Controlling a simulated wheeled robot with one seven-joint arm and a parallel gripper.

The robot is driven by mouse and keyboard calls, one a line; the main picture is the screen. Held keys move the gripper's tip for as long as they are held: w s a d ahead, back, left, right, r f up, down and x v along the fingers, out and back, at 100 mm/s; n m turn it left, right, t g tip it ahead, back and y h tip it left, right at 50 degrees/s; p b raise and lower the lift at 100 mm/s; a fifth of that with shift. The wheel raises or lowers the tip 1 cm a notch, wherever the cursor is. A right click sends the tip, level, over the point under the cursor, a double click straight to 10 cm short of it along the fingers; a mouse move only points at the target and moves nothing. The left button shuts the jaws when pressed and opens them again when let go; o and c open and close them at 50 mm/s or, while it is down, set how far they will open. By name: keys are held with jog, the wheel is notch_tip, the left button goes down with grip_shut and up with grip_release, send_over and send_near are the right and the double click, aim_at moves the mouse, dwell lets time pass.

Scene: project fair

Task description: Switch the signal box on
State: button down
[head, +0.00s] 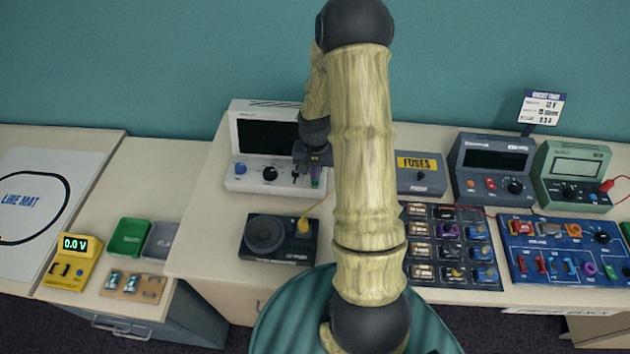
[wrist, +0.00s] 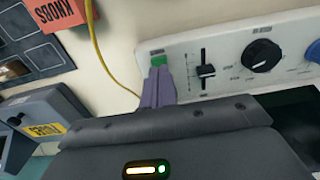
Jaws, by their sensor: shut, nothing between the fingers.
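The white instrument with a dark screen, which looks like the signal box (head: 240,178), stands at the back of the middle table. Its front has a blue knob (head: 240,169), a black knob (head: 270,174) and a slider (wrist: 205,70). At the end of that row a green rocker or button (wrist: 159,61) shows in the wrist view. My gripper (wrist: 158,84) is shut and empty, its purple fingertips at the green part and partly covering it. I cannot tell whether they press it. In the head view my gripper (head: 315,173) is at the box's right end.
A black speaker unit (head: 283,240) with a yellow cable (wrist: 97,50) sits in front of the box. A grey FUSES box (head: 420,181) is to the right, with a parts tray (head: 447,211) before it. My arm hides the space between.

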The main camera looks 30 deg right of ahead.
jog(key=shift+f+b, duration=0.5)
jog(key=shift+f, duration=0.25)
dwell(0.7)
jog(key=shift+r, duration=0.15)
notch_tip(320, 180, up, 10)
jog(key=p, duration=0.7)
jog(key=shift+p, duration=0.4)
dwell(0.5)
jog(key=s+a+r+n+t+b, duration=0.2)
jog(key=s+a+r+n, duration=0.4)
jog(key=s+a+r, duration=0.5)
jog(key=s+a+b, duration=0.1)
jog(key=a, duration=0.1)
jog(key=shift+s+a+n+t, duration=0.25)
jog(key=shift+a+n+t, duration=0.05)
jog(key=shift+n, duration=0.1)
jog(key=shift+r, duration=0.1)
dwell(0.6)
